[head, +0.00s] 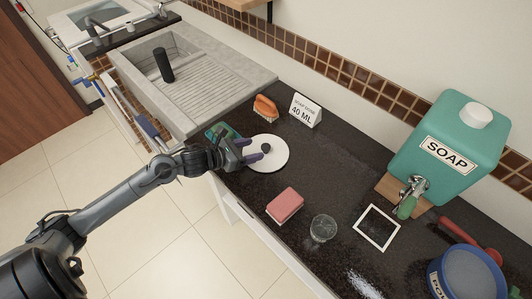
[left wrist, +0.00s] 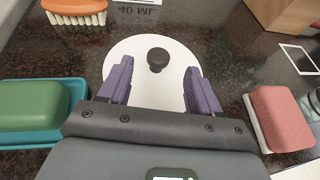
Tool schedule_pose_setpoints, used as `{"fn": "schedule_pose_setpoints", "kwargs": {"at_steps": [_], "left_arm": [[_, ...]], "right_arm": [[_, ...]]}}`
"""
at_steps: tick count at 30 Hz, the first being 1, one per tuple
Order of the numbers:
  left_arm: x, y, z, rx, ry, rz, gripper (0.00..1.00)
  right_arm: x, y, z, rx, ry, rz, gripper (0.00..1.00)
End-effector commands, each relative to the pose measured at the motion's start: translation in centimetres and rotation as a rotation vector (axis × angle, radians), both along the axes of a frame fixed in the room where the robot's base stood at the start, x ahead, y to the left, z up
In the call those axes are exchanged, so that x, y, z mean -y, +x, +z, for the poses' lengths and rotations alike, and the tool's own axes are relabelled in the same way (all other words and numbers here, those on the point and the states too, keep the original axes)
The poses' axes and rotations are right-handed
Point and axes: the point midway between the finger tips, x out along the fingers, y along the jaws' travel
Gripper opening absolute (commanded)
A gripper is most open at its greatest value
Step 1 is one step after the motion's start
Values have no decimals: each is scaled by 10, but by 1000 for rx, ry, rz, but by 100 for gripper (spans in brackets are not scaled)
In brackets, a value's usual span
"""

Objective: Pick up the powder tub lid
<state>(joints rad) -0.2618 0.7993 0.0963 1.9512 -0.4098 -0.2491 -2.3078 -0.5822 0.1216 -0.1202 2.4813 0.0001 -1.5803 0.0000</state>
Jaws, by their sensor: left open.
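The powder tub lid (head: 277,160) is a white disc with a black knob, lying on the dark counter. It also fills the middle of the left wrist view (left wrist: 140,52), knob upward. The blue powder tub (head: 438,279) stands at the lower right of the head view, partly cut off by the frame. My left gripper (head: 248,150) is open, its purple fingers over the near part of the lid. In the left wrist view the knob lies ahead of the fingertips (left wrist: 158,70), centred between them. Nothing is between the fingers. My right gripper is not in view.
A green sponge in a teal dish (left wrist: 40,112) lies left of the lid, an orange brush (head: 265,107) and a "40 ML" sign (head: 305,110) behind. A pink sponge (head: 285,203) and a glass (head: 323,228) stand nearer the front edge. A teal soap dispenser (head: 455,125) stands right.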

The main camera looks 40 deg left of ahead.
Motion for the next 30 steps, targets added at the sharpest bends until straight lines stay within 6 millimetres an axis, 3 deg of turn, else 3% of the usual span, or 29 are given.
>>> {"fn": "schedule_pose_setpoints", "kwargs": {"at_steps": [11, 21, 30], "left_arm": [[6, 19, -8, 2, -2, -1, 64], [16, 52, -24, 2, -1, 0, 64], [18, 59, -28, 0, 1, -1, 64]], "right_arm": [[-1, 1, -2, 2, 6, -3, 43], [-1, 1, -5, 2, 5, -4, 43], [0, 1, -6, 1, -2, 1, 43]]}}
